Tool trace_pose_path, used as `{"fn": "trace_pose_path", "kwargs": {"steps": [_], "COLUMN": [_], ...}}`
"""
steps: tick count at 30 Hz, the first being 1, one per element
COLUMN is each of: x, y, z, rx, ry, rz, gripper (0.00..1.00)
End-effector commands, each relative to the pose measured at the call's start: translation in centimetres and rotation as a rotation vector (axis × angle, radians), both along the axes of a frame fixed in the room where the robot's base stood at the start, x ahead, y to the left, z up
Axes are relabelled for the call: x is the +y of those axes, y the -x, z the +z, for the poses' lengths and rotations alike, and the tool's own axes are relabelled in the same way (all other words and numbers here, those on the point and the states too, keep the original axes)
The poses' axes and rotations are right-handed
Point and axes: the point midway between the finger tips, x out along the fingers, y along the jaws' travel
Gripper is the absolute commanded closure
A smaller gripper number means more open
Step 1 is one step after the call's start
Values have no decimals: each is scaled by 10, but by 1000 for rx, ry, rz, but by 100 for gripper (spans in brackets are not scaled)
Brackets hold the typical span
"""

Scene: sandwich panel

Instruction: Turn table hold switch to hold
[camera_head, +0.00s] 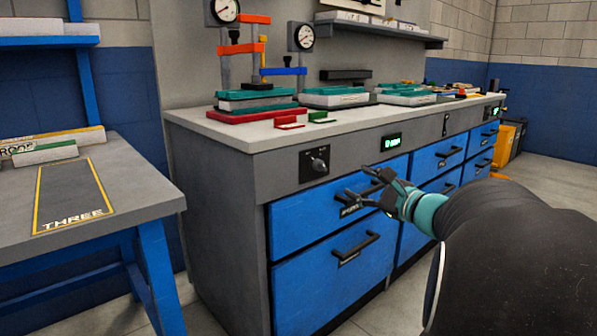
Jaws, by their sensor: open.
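A black switch plate with a grey rotary knob (318,164) is on the grey front panel of the workbench, under the left part of the top. Its lettering is too small to read, and I cannot tell which setting the knob points to. My gripper (351,203) is open and empty, in front of the upper blue drawer, below and to the right of the knob. It is apart from the knob, with its fingers pointing left. My arm comes in from the lower right and hides part of the bench front.
A lit green display (391,142) sits right of the knob. Pressure gauges (302,37) and stacked teal panels (334,97) stand on the bench (222,134). A grey table (130,196) marked THREE stands left, with floor between.

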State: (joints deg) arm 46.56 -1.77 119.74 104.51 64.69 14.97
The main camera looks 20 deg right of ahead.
Motion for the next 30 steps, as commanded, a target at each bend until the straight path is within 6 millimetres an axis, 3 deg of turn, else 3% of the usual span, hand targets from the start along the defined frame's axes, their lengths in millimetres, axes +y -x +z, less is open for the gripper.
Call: {"fn": "trace_pose_path", "kwargs": {"steps": [5, 21, 30], "x": [6, 30, 35], "y": [-19, -111, -131], "z": [0, 0, 0], "rx": [-1, 0, 0], "ry": [-1, 1, 1], "rz": [3, 3, 1], "gripper": [43, 43, 43]}}
